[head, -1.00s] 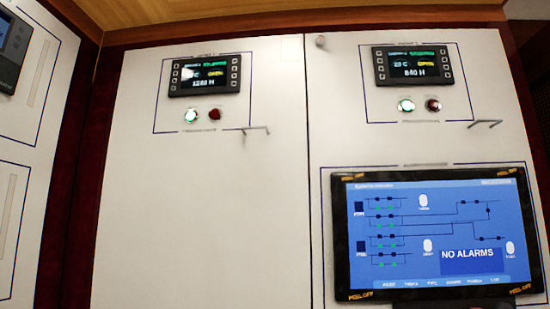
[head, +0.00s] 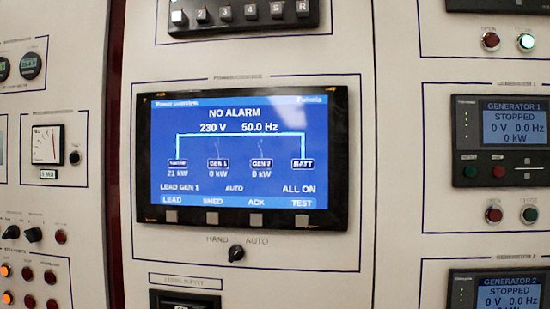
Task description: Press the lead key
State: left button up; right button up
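The lead key (head: 171,216) is the leftmost grey square button in the row under the blue screen (head: 240,155), directly below the on-screen label "LEAD". The screen reads "NO ALARM", "230 V 50.0 Hz", "LEAD GEN 1", "AUTO" and "ALL ON". Three more grey keys sit to its right, under "SHED", "ACK" and "TEST". Neither of my grippers shows in the head view, so nothing is seen touching the key.
A HAND/AUTO knob (head: 236,253) sits below the screen. A numbered keypad (head: 240,14) is above it. The Generator 1 panel (head: 500,140) and Generator 2 panel (head: 497,290) are at the right. A dial meter (head: 47,145), knobs and lamps are at the left.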

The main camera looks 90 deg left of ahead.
aim_at(172, 215)
jog(key=u, duration=2.95)
